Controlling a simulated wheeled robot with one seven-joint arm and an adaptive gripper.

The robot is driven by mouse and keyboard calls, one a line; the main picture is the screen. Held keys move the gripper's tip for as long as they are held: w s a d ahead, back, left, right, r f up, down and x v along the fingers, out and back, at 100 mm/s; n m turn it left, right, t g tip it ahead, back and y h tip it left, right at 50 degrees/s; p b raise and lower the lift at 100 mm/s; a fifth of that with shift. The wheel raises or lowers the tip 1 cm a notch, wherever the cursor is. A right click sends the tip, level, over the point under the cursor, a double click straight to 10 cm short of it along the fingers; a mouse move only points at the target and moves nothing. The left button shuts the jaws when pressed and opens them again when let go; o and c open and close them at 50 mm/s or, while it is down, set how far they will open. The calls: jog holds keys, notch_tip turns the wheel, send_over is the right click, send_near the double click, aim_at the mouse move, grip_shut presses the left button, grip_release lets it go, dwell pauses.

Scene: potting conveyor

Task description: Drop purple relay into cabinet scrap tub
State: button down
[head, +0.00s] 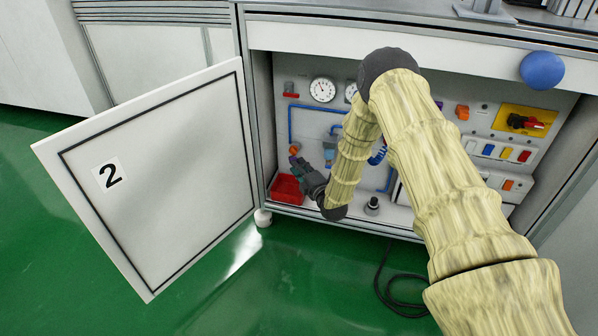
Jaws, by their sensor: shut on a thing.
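My gripper (301,167) reaches into the open cabinet from the right and points up and left. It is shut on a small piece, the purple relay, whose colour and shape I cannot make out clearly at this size. The red scrap tub (287,189) sits on the cabinet floor at the left front corner. My gripper's tips are at the tub's upper right, near its back edge. Part of the tub's right side is hidden behind my gripper. I cannot tell whether the tips are right above the tub.
The cabinet door (160,180), marked 2, stands open at left. Blue pipes (291,122), a gauge (322,90) and an orange knob (294,149) are on the back panel. Coloured relays (506,153) sit at right. A black cylinder (372,206) stands on the cabinet floor. A cable (388,287) lies outside.

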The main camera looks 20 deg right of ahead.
notch_tip(320, 180, down, 6)
jog(key=b, duration=0.4)
jog(key=shift+r, duration=0.1)
jog(key=c, duration=1.3)
grip_release()
jog(key=shift+o, duration=0.2)
jog(key=s+d, duration=0.2)
jog(key=s, duration=0.9)
jog(key=shift+s+d, duration=0.15)
jog(key=shift+s, duration=0.25)
